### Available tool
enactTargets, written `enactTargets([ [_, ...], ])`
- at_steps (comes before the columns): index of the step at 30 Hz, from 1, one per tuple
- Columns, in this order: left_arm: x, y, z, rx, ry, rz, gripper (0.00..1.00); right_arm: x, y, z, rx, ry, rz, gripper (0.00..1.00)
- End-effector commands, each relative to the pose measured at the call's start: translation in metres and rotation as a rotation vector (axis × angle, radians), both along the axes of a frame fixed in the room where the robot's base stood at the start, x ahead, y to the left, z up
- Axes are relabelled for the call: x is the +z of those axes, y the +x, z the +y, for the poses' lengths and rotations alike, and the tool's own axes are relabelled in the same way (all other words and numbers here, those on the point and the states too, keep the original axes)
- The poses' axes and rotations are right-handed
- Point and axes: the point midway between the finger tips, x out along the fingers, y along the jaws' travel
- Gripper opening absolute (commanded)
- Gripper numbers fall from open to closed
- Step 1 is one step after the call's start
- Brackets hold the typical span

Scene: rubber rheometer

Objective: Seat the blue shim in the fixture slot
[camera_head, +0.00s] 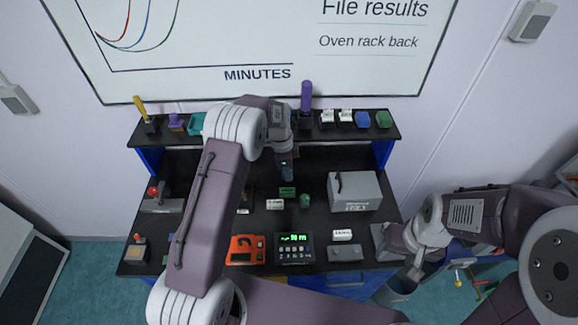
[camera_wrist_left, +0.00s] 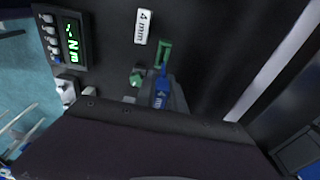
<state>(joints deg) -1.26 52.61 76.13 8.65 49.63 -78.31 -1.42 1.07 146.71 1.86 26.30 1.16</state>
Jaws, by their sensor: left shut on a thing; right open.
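The blue shim (camera_wrist_left: 162,92), with white lettering ending in "mm", is held in my left gripper in the left wrist view. In the head view my left gripper (camera_head: 286,171) points down over the middle of the bench, and the shim is hard to make out there. A small green frame-like piece (camera_wrist_left: 165,52) lies just beyond the shim's tip; it also shows in the head view (camera_head: 287,191). I cannot tell whether it is the fixture with the slot, or whether the shim touches it. My right gripper (camera_head: 413,270) is open at the bench's right edge.
A green knob-like piece (camera_wrist_left: 137,76) and a "4 mm" label (camera_wrist_left: 141,26) are near the shim. A grey box (camera_head: 354,192) stands to the right. An orange device (camera_head: 246,250) and a green-lit display (camera_head: 294,249) are at the front. A shelf (camera_head: 265,124) with small items runs behind.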

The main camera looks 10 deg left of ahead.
Motion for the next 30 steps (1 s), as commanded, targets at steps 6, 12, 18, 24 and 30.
enactTargets([
  [6,-0.001,-0.001,0.002,0.001,-0.002,-0.001,0.0,-0.002,0.0,0.0,0.0,0.0,0.0,0.56],
  [12,-0.017,-0.001,0.002,0.0,-0.002,-0.001,0.0,-0.015,0.0,0.0,0.0,0.0,0.0,0.56],
  [18,-0.041,0.0,0.002,0.0,-0.002,-0.002,0.0,-0.033,0.0,0.0,0.0,0.0,0.0,0.56],
  [24,-0.058,-0.001,0.002,0.0,-0.002,-0.001,0.0,-0.045,0.0,0.0,0.0,0.0,0.0,0.56],
  [30,-0.058,-0.001,0.002,0.0,-0.002,-0.002,0.0,-0.044,0.0,0.0,0.0,0.0,0.0,0.56],
])
